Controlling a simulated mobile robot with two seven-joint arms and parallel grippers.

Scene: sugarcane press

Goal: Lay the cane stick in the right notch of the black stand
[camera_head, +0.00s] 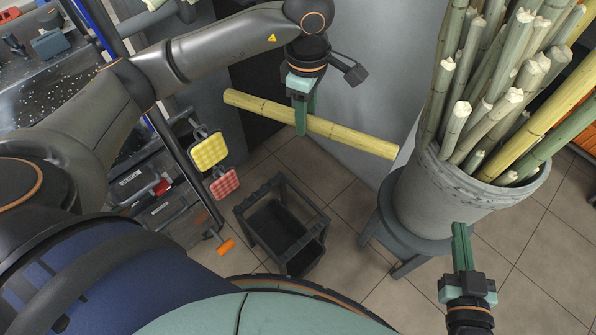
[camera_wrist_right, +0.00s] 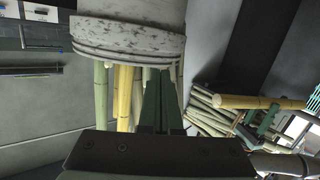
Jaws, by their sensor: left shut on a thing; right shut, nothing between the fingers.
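The yellow cane stick (camera_head: 350,136) hangs in the air, slanting down slightly to the right. My left gripper (camera_head: 301,122) is shut around it left of its middle. In the right wrist view the cane stick (camera_wrist_right: 240,102) and left gripper (camera_wrist_right: 264,122) show at the right. The black stand (camera_head: 258,193) is on the floor, below and apart from the stick, an open frame with posts. Its notches are not clearly distinguishable. My right gripper (camera_head: 460,232) is shut and empty, in front of the cane bucket; its fingers (camera_wrist_right: 160,100) also show in its wrist view.
A grey bucket (camera_head: 440,190) full of canes (camera_head: 500,90) stands on a dark stool (camera_head: 385,225) at right, close to the stick's right end. A yellow pad (camera_head: 208,151) and red pad (camera_head: 224,183) hang left of the stand. An orange piece (camera_head: 226,247) lies on the floor.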

